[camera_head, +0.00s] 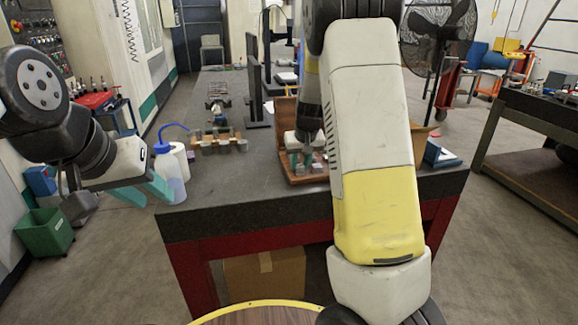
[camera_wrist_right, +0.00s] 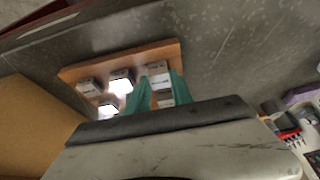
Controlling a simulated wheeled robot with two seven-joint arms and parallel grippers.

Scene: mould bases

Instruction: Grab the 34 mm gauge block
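Several grey metal gauge blocks stand on a wooden tray (camera_wrist_right: 140,50) in the right wrist view. No size marking is readable, so I cannot tell which is the 34 mm one. My right gripper (camera_wrist_right: 160,84) has its teal fingers apart, one on each side of a gauge block (camera_wrist_right: 158,70); contact cannot be made out. In the head view my right gripper (camera_head: 300,158) is over the wooden case (camera_head: 287,112), partly hidden by my arm. My left gripper (camera_head: 148,191) is open and empty beside the table's left edge.
A wash bottle (camera_head: 172,182) with a blue spout stands at the table's left edge by a paper roll. A rack with small cylinders (camera_head: 218,145) and a dark monitor (camera_head: 256,92) stand farther back. The table's front left (camera_head: 225,200) is clear.

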